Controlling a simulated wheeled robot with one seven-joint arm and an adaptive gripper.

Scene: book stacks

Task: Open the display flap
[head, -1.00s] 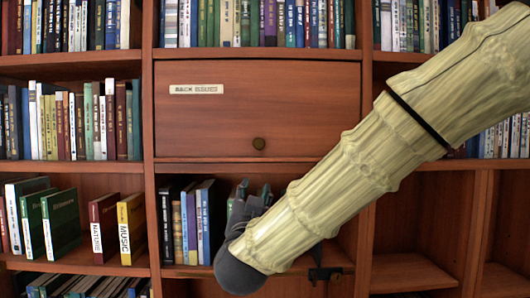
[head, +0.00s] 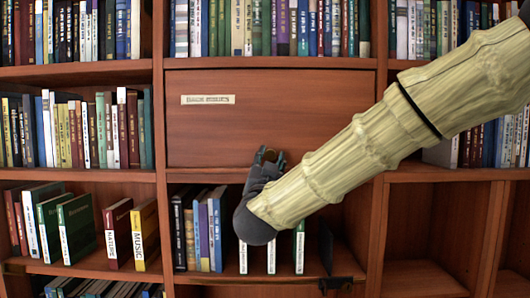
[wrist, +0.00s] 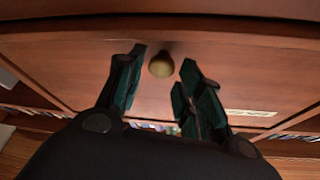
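The display flap (head: 320,110) is a reddish-brown wooden panel, closed flush in the bookcase, with a pale label (head: 208,100) at its upper left. Its round brass knob (wrist: 161,66) shows in the wrist view, between and just beyond the fingertips. In the head view the knob is hidden behind my gripper (head: 269,156), which is raised at the flap's lower edge. My gripper also shows in the wrist view (wrist: 160,75), with its two dark green fingers apart, one on each side of the knob. I cannot tell whether either finger touches it.
Books (head: 205,225) stand in the compartment below the flap, under my gripper. More books fill the shelf above (head: 270,28) and the shelves at left. A dark bracket-like object (head: 328,250) stands at that lower compartment's right. The lower right compartments (head: 425,235) are empty.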

